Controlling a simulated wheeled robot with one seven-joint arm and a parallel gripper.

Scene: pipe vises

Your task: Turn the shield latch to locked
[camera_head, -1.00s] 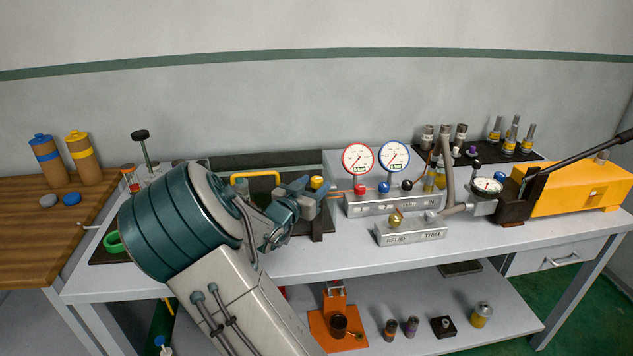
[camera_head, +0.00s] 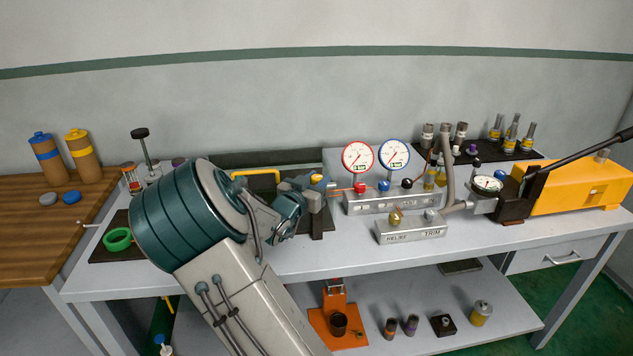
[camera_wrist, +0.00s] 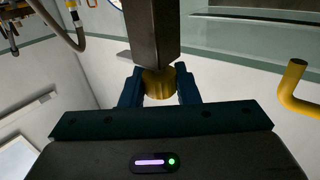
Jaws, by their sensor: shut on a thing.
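The yellow latch knob (camera_head: 317,178) sits on a dark post (camera_head: 316,221) to the right of the yellow handle (camera_head: 262,173). My gripper (camera_head: 319,185) is shut on the knob. In the wrist view, the ribbed yellow knob (camera_wrist: 158,84) lies between my two blue fingers, against the end of the dark post (camera_wrist: 153,35). The clear shield panel (camera_wrist: 240,52) shows beside it, with the yellow handle (camera_wrist: 296,92) at the right edge. My fingers and wrist partly hide the knob in the head view. I cannot read a locked or unlocked mark.
The gauge block (camera_head: 392,199), with two dials and coloured knobs, stands just right of my gripper. A relief and trim block (camera_head: 410,231) is in front of it. A yellow pump (camera_head: 580,187) is farther right. A green ring (camera_head: 117,239) lies at left.

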